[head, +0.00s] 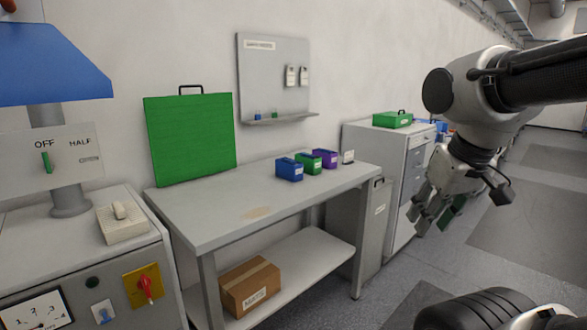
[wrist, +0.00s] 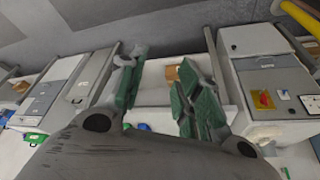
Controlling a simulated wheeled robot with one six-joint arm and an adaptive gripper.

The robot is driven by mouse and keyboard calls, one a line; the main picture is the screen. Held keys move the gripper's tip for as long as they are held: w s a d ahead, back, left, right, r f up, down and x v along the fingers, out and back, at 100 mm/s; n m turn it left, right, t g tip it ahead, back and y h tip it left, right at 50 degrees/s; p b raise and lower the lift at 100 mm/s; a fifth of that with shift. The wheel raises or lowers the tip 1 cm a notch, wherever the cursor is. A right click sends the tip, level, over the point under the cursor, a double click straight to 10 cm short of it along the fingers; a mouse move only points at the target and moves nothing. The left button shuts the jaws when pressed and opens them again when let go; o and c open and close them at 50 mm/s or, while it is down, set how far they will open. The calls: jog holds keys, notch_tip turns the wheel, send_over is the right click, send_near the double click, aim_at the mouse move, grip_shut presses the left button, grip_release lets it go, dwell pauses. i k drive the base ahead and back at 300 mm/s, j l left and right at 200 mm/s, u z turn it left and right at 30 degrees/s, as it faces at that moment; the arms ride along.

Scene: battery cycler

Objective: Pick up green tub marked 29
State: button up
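A green tub (head: 308,164) stands on the grey workbench (head: 225,215), between a blue tub (head: 289,169) and a purple tub (head: 325,158). Its marking is too small to read. My gripper (head: 432,212) is raised at the right of the head view, well to the right of the tubs and apart from them. In the wrist view my gripper (wrist: 160,95) has its green-padded fingers spread wide with nothing between them. The wrist view is upside down, and a small bit of blue (wrist: 142,127) shows there near the bench, partly hidden by my gripper.
A green panel with a handle (head: 190,138) stands at the bench's back left. A small white item (head: 347,156) is right of the tubs. A cardboard box (head: 250,286) sits on the lower shelf. A cabinet (head: 372,143) with a green case (head: 393,119) stands beyond. The bench front is clear.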

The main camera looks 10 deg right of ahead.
aim_at(313, 168)
jog(key=i+l, duration=0.1)
jog(key=l, duration=0.75)
jog(key=i+l, duration=0.15)
jog(key=i, duration=0.3)
jog(key=i+l+u, duration=0.1)
jog(key=i, duration=0.35)
jog(key=i+l+u, duration=0.1)
jog(key=i, duration=0.4)
jog(key=i+l, duration=0.3)
jog(key=i, duration=0.15)
